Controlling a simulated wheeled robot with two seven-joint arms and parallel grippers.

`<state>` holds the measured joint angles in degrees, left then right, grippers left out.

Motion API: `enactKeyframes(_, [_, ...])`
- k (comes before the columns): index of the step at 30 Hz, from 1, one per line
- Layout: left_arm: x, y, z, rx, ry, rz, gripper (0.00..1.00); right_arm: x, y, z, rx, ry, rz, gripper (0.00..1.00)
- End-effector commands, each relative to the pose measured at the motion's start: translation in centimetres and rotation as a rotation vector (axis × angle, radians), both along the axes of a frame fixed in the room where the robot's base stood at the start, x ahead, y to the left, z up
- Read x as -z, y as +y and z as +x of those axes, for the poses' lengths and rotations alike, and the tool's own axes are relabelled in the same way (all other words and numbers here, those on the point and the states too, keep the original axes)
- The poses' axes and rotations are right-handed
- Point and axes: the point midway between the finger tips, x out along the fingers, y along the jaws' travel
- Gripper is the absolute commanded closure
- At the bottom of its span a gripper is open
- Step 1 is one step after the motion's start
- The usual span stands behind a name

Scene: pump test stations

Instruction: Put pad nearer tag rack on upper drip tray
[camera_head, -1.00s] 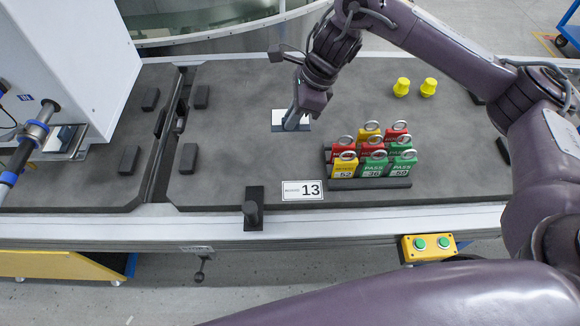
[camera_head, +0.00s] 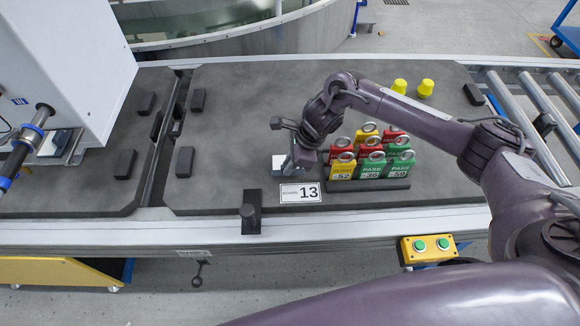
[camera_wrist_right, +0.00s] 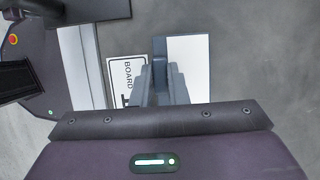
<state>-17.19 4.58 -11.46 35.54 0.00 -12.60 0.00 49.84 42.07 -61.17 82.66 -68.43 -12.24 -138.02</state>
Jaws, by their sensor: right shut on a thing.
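A white-topped pad with a dark edge (camera_head: 278,163) is just behind the board 13 card, left of the tag rack (camera_head: 368,185). My right gripper (camera_head: 290,167) is shut on its right side. In the right wrist view, the fingers (camera_wrist_right: 160,82) meet the edge of the pad (camera_wrist_right: 188,68). I cannot tell whether the pad touches the table. The rack holds several red, yellow and green tags with rings. Another small white-topped block (camera_head: 52,143) sits by the pipe at far left. I cannot make out the upper drip tray with certainty. My left gripper is out of view.
Two yellow knobs (camera_head: 412,88) stand behind the rack. Black blocks (camera_head: 185,160) dot the dark table. The table's middle behind the pad is clear. Rollers (camera_head: 520,110) lie at right.

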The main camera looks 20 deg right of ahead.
Motion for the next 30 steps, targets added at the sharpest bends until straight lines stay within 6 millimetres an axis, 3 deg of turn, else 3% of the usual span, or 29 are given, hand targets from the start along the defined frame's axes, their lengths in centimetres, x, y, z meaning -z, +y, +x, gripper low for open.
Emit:
enactKeyframes(4, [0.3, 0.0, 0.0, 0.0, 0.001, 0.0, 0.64, 2.1, 0.0, 0.0, 0.001, 0.002, 0.0, 1.0])
enactKeyframes(17, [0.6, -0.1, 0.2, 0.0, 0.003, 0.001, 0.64, 2.4, 0.0, 0.0, 0.0, 0.0, 0.0, 1.0])
enactKeyframes(18, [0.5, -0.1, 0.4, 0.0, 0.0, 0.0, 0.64, 2.4, 0.0, 0.0, 0.0, 0.0, 0.0, 0.85])
enactKeyframes(23, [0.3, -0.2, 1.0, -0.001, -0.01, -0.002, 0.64, 2.4, 0.0, 0.0, 0.0, 0.0, 0.0, 0.65])
enactKeyframes(30, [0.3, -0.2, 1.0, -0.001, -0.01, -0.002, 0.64, 2.4, 0.0, 0.0, 0.0, 0.0, 0.0, 0.65])
